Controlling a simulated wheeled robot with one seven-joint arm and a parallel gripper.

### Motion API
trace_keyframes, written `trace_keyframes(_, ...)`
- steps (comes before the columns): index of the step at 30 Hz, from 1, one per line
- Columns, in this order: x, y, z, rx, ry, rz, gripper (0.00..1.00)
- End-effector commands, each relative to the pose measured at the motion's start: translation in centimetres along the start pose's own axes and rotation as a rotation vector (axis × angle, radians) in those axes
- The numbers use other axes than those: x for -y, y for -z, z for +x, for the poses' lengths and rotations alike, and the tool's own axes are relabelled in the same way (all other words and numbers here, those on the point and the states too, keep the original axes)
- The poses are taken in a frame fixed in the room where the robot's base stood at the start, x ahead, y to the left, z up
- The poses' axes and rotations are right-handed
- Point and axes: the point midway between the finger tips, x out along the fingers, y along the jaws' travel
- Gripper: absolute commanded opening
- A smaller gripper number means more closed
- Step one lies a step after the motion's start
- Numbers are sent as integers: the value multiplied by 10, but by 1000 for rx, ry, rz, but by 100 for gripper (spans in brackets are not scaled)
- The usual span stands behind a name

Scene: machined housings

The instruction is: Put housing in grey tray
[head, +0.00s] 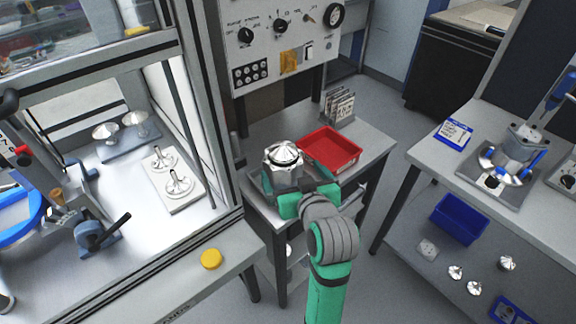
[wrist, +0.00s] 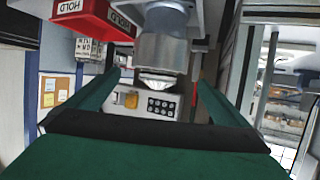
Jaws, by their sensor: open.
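The housing (head: 284,163) is a silver machined piece with a domed, shiny top. It stands upright on the left part of the small table in the head view. The grey tray (head: 257,187) shows as a dark grey edge around its foot; the housing appears to stand in it, but my gripper hides part of the base. My gripper (head: 307,198) is green, at the housing's near side. In the wrist view the housing (wrist: 163,48) lies between and beyond the spread fingers of my gripper (wrist: 157,82), with visible gaps on both sides.
A red tray (head: 331,149), marked HOLD in the wrist view (wrist: 95,14), sits right of the housing. A card rack (head: 340,106) stands behind it. A control panel (head: 285,45) rises at the back. A glazed cabinet (head: 185,110) bounds the left. The table's right front is clear.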

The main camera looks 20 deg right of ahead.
Motion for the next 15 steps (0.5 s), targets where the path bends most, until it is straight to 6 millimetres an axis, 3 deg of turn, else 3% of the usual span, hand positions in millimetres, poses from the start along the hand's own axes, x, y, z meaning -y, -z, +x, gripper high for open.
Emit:
trace_keyframes(6,0,0,-19,-1,-1,0,100)
trace_keyframes(11,0,-1,-21,0,0,2,100)
trace_keyframes(15,10,-15,-16,-7,7,28,100)
